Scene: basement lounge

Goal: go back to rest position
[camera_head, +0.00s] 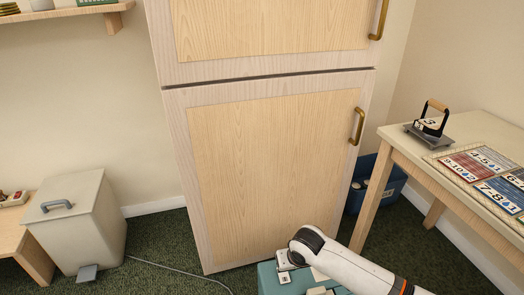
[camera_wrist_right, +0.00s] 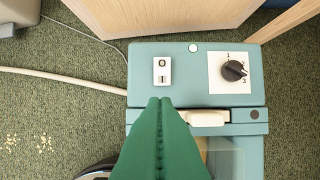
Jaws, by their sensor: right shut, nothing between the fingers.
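My right arm (camera_head: 350,268) reaches in from the bottom right in the head view, its end over a teal box (camera_head: 268,279); the fingers cannot be made out there. In the right wrist view my right gripper (camera_wrist_right: 160,102) has its green fingers together, with nothing between them. They are in front of the teal box (camera_wrist_right: 190,60), which carries a white switch plate (camera_wrist_right: 162,71), a black dial (camera_wrist_right: 234,71) marked with numbers and a pale handle (camera_wrist_right: 207,118). I cannot tell whether the fingertips touch the box. My left gripper is in neither view.
A tall wooden cabinet (camera_head: 260,170) stands shut behind the box. A table (camera_head: 395,135) with cards is at the right, a blue bin (camera_head: 393,185) beneath it. A pale lidded bin (camera_head: 80,225) stands left. A cable (camera_wrist_right: 60,79) crosses the green carpet.

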